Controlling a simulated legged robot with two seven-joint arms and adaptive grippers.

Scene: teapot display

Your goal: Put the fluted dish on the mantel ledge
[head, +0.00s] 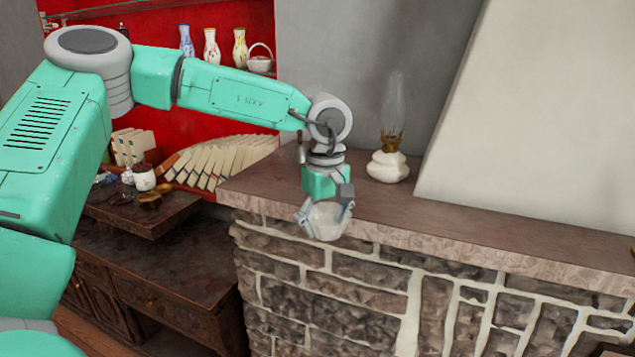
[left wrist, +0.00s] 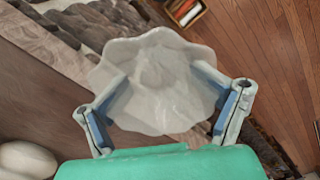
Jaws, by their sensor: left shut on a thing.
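The fluted dish (head: 327,222) is a pale, scalloped dish. My left gripper (head: 326,214) is shut on it, with a finger on either side, and the dish hangs in front of the ledge's front edge in the head view. The dish (left wrist: 158,80) also shows in the left wrist view between the blue-padded fingers of my left gripper (left wrist: 165,108). The mantel ledge (head: 480,228) is a brown slab on top of the stone wall, behind the dish. My right gripper is in neither view.
An oil lamp with a white base (head: 388,167) stands on the ledge, right of my left gripper. The sloping white chimney hood (head: 540,120) rises behind the ledge. A dark wooden cabinet (head: 160,260) and red shelves with vases and books (head: 225,160) stand at left.

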